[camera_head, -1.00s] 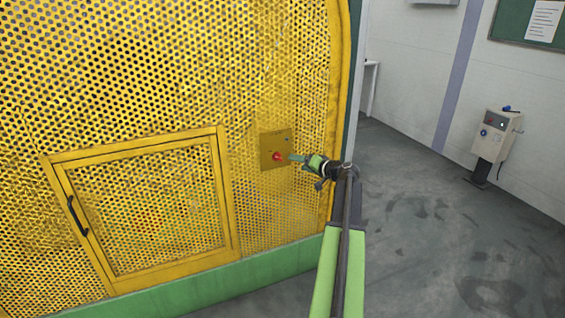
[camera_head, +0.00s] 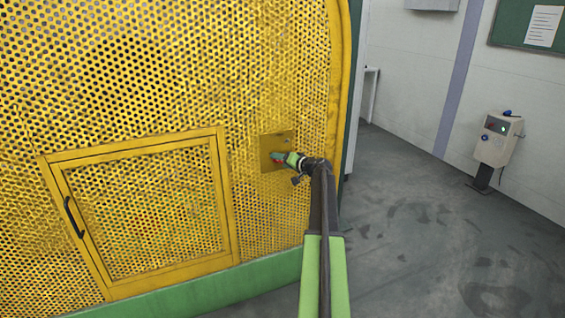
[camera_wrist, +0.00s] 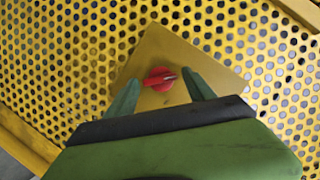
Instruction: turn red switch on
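The red switch (camera_wrist: 160,78) is a rotary knob on a yellow square plate (camera_wrist: 178,52) fixed to the perforated yellow guard. In the wrist view it lies between the two green fingertips of my gripper (camera_wrist: 160,90), which are apart with gaps on both sides. In the head view my gripper (camera_head: 282,157) is at the plate (camera_head: 284,138) and covers most of the switch; a little red (camera_head: 278,161) shows at the fingertips. Whether the fingers touch the knob cannot be told.
A framed mesh door (camera_head: 150,210) with a black handle (camera_head: 74,216) is left of the plate. A beige control box (camera_head: 497,140) on a post stands at the right, with a green light lit. The grey floor between is clear.

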